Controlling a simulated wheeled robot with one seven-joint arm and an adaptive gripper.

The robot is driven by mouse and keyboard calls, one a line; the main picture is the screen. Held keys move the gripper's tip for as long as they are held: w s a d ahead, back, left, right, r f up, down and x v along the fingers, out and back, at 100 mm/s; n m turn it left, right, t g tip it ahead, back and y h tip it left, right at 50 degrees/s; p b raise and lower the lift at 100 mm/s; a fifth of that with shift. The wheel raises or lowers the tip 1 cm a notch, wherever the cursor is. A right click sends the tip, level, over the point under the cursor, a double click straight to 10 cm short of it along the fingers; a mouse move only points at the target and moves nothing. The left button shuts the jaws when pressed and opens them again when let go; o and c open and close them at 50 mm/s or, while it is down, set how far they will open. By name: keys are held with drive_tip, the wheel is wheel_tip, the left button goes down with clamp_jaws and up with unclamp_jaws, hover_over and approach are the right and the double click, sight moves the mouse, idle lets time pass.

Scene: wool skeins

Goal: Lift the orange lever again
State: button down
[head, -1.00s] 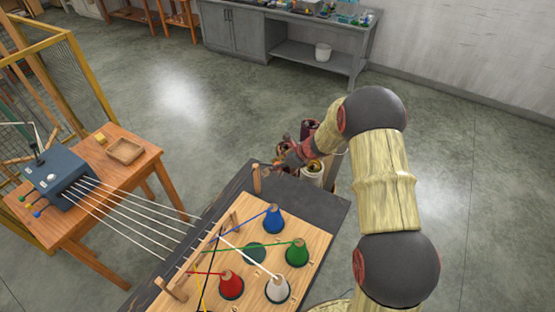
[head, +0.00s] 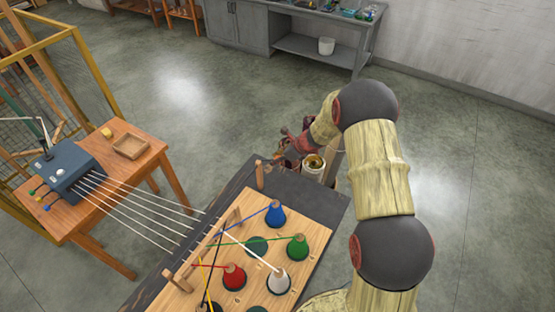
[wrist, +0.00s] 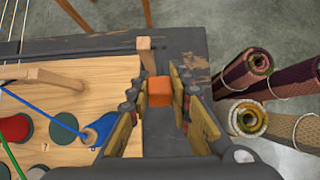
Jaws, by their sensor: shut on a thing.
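The orange lever (wrist: 159,91) shows in the wrist view as a small orange block between my fingers, above the dark tabletop. My gripper (wrist: 161,82) is shut on it, with one finger on each side. In the head view my gripper (head: 276,160) is at the far end of the dark table, close beside a short wooden post (head: 260,175). The post also shows in the wrist view (wrist: 146,55), just beyond the lever. In the head view the lever is too small or hidden to make out.
Patterned rolls (wrist: 250,70) stand close to the right of my gripper. A pegboard (head: 320,235) with blue (head: 276,215), green (head: 298,247), red (head: 234,277) and white (head: 278,282) cones and taut threads lies nearby. A blue box (head: 70,170) with white cords stands on the left table.

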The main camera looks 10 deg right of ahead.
drive_tip(key=shift+w+r, duration=0.2)
drive_tip(key=shift+r, duration=0.05)
drive_tip(key=c, duration=2)
unclamp_jaws()
drive_tip(key=shift+a, duration=0.1)
drive_tip(key=o, duration=0.4)
drive_tip(key=shift+s+f, duration=0.1)
drive_tip(key=shift+f, duration=0.1)
drive_tip(key=v, duration=1.2)
